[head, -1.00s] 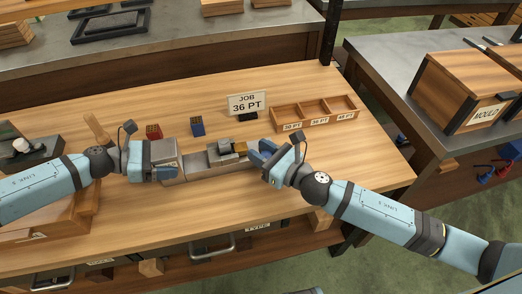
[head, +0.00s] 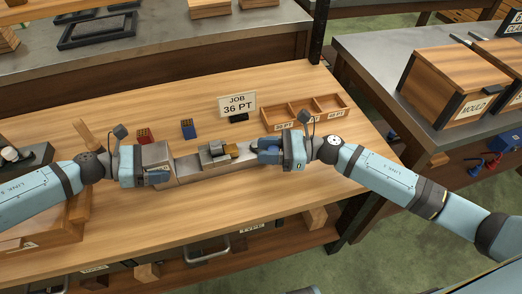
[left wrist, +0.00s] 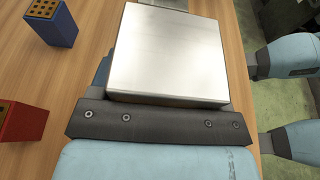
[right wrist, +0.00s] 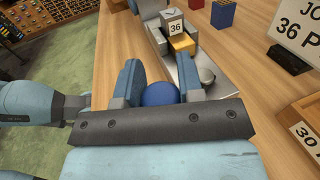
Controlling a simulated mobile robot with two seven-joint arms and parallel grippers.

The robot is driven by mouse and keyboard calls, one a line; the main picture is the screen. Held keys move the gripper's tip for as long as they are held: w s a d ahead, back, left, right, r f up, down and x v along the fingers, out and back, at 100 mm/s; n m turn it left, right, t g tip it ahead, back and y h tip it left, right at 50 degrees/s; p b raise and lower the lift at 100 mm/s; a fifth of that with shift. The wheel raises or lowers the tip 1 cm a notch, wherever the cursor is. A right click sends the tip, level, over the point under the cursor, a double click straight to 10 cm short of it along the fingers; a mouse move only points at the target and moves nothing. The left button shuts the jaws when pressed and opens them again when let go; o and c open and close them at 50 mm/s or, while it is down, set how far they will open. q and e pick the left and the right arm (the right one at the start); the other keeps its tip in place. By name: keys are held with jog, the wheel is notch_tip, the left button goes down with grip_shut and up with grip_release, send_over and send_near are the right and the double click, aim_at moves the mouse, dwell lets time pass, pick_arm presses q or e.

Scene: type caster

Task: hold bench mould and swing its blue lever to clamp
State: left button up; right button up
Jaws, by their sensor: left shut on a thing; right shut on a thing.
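The bench mould is a grey steel piece on the wooden bench, with its base (head: 190,172) and a square steel block (head: 155,152) at its left end. The block fills the left wrist view (left wrist: 168,52). My left gripper (head: 158,178) is shut on this block. The lever's round blue knob (right wrist: 160,94) sits between the fingers of my right gripper (head: 259,151), which is shut on it at the mould's right end. The fingers hide most of the lever in the head view. A block marked 36 (right wrist: 175,28) and a brass-coloured piece (right wrist: 182,43) sit on the mould.
A red block (head: 144,134) and a blue block (head: 187,128) stand behind the mould. A "JOB 36 PT" sign (head: 237,105) and a wooden compartment tray (head: 305,112) stand behind right.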

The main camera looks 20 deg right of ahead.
jog(key=n+g, duration=0.1)
jog(key=g, duration=0.1)
jog(key=w+d+n+g, duration=0.1)
jog(key=n+g, duration=0.1)
jog(key=d+n+g, duration=0.1)
jog(key=g, duration=0.1)
jog(key=shift+w+n+g+y, duration=0.15)
jog(key=shift+n+g+y, duration=0.15)
jog(key=shift+g, duration=0.1)
jog(key=shift+w+d+n+g+h, duration=0.25)
jog(key=shift+n+g, duration=0.4)
jog(key=shift+g, duration=0.3)
jog(key=shift+w+d+n+g+h, duration=0.1)
jog(key=shift+n+g+h, duration=0.2)
jog(key=shift+n+g, duration=0.5)
jog(key=shift+w+d+n+g+h, duration=0.25)
jog(key=shift+n+g, duration=0.2)
jog(key=shift+g, duration=1)
jog(key=o, duration=0.9)
jog(key=shift+d, duration=0.1)
jog(key=v, duration=1.2)
jog(key=shift+r, duration=0.2)
